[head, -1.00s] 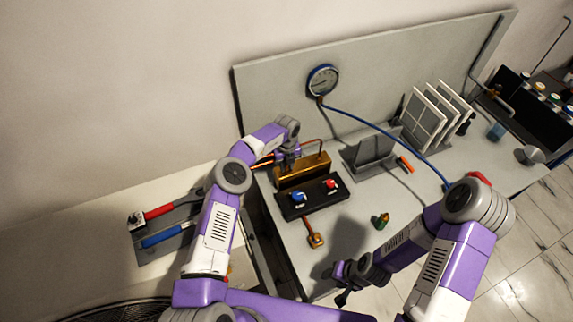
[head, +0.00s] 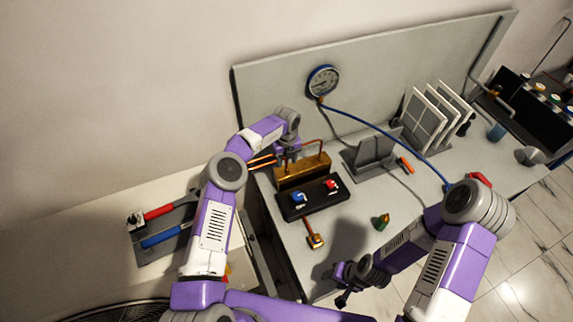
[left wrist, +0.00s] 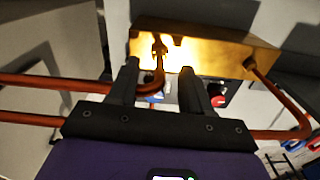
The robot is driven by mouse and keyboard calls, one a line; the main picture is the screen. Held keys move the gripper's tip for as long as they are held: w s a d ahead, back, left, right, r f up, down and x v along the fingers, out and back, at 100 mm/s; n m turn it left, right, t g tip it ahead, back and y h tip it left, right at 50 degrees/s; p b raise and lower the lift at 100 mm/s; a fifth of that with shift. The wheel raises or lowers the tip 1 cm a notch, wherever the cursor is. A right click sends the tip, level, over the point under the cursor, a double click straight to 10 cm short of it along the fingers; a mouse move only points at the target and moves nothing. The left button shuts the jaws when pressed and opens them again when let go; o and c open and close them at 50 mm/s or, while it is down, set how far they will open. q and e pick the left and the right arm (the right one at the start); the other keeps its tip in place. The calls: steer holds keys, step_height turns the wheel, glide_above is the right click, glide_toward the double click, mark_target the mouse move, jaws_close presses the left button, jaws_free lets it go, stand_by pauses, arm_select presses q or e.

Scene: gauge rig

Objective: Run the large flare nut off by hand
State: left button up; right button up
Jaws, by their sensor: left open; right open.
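The brass block (head: 303,171) stands on the bench behind the black two-knob block; it also shows brightly lit in the left wrist view (left wrist: 215,52). A small brass fitting (left wrist: 158,48), apparently the flare nut, joins a bent copper tube to the block's face. My left gripper (left wrist: 159,72) is open, its fingers on either side of the copper tube's bend, just short of the fitting. I cannot tell whether a finger touches the tube. In the head view my left gripper (head: 287,160) is at the block's left end. My right gripper (head: 342,286) is open and empty near the bench's front edge.
The black block with blue and red knobs (head: 312,197) sits in front. A brass-ended fitting (head: 316,241), a small green-and-brass part (head: 381,221) and a grey stand (head: 372,156) are nearby. A gauge (head: 323,80) with blue hose hangs on the back panel. Red- and blue-handled tools (head: 165,236) lie left.

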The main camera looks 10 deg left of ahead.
arm_select(q)
steer(key=shift+r, duration=2)
arm_select(e)
steer(key=shift+f, duration=0.15)
arm_select(q)
steer(key=shift+s+f, duration=0.1)
